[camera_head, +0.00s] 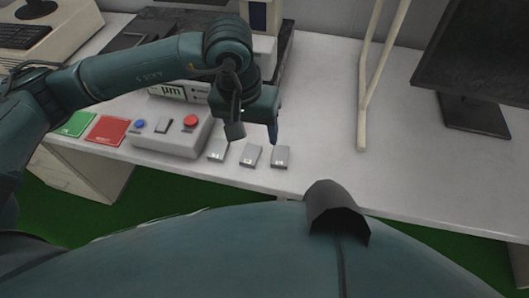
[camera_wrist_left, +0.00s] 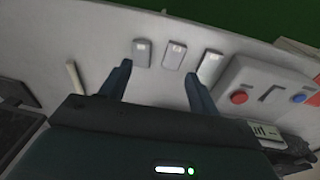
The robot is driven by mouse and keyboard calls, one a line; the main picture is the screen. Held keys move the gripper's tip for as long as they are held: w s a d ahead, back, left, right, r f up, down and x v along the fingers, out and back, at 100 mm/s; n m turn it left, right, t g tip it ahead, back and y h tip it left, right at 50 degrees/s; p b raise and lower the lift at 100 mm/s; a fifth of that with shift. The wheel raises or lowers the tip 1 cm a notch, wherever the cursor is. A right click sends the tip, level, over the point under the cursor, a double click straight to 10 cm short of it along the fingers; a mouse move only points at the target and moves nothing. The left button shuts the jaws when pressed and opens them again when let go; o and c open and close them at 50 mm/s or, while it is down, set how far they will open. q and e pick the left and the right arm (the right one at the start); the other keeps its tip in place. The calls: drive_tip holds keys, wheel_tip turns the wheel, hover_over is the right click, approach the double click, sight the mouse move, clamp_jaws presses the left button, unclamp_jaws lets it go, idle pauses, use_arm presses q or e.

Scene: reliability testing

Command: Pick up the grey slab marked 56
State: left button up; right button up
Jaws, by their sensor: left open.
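Three small grey slabs lie in a row near the table's front edge: a left one (camera_head: 217,150), a middle one (camera_head: 251,156) and a right one (camera_head: 281,157). Each has a small pale mark whose number is too small to read, so I cannot tell which is 56. In the left wrist view they appear in reversed order: right (camera_wrist_left: 142,52), middle (camera_wrist_left: 174,55), left (camera_wrist_left: 209,66). My left gripper (camera_head: 254,131) is open and empty, fingers pointing down, above and just behind the row. Its fingers also show in the left wrist view (camera_wrist_left: 158,74). My right gripper is not in view.
A grey control box (camera_head: 170,138) with a red and a blue button stands just left of the slabs. Red (camera_head: 106,130) and green (camera_head: 76,124) squares lie further left. A pale stand (camera_head: 364,110) and a monitor (camera_head: 475,70) are right.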

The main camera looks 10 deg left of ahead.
use_arm(q)
drive_tip(key=w+a+y, duration=0.1)
drive_tip(key=w+a, duration=0.1)
hover_over(251, 153)
drive_tip(key=s, duration=0.1)
drive_tip(key=shift+t, duration=0.4)
wheel_tip(251, 153, down, 7)
drive_tip(key=shift+s+d+f, duration=0.15)
drive_tip(key=shift+w+f+p, duration=0.2)
drive_tip(key=shift+f+p, duration=0.05)
drive_tip(key=shift+f, duration=1.05)
drive_tip(key=shift+w+f+p, duration=0.2)
drive_tip(key=shift+f+p, duration=0.05)
drive_tip(key=shift+f, duration=1.05)
drive_tip(key=shift+c, duration=0.5)
drive_tip(key=c, duration=1)
drive_tip(key=shift+r, duration=0.1)
